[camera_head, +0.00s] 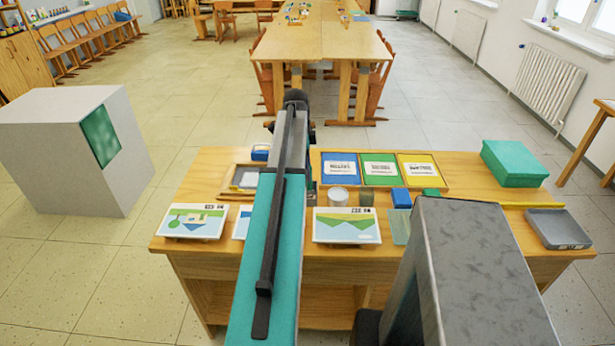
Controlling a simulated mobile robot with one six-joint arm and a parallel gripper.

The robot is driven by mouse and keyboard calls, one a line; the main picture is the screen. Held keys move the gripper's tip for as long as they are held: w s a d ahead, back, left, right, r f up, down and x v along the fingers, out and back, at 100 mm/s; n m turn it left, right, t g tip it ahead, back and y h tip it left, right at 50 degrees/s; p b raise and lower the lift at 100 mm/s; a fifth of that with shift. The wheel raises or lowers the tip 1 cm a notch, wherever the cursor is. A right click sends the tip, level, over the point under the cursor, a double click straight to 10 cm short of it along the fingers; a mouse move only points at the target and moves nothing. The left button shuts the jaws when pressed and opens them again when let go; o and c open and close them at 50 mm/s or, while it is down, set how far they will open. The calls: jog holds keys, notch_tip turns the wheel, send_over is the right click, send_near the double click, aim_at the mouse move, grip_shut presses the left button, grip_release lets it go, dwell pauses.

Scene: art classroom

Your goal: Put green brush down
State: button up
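I cannot make out a green brush; my arm covers part of the wooden table (450,170). My arm reaches forward from the bottom over the table, and its teal and dark links hide the table's middle-left part. My gripper does not show clearly; it is hidden behind my own arm, so I cannot see whether it holds anything. A small green object (431,192) lies right of a blue block (401,198), partly hidden by a grey part in front.
Blue (340,168), green (380,169) and yellow (418,169) labelled trays line the back. A teal box (514,163) and grey tray (558,228) are at right. Picture cards (194,221) (346,226) and a white cup (338,196) stand nearer. A pale cabinet (50,150) stands left.

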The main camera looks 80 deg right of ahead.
notch_tip(320, 180, up, 9)
jog(key=w+b, duration=0.1)
jog(key=shift+f, duration=0.2)
dwell(1.0)
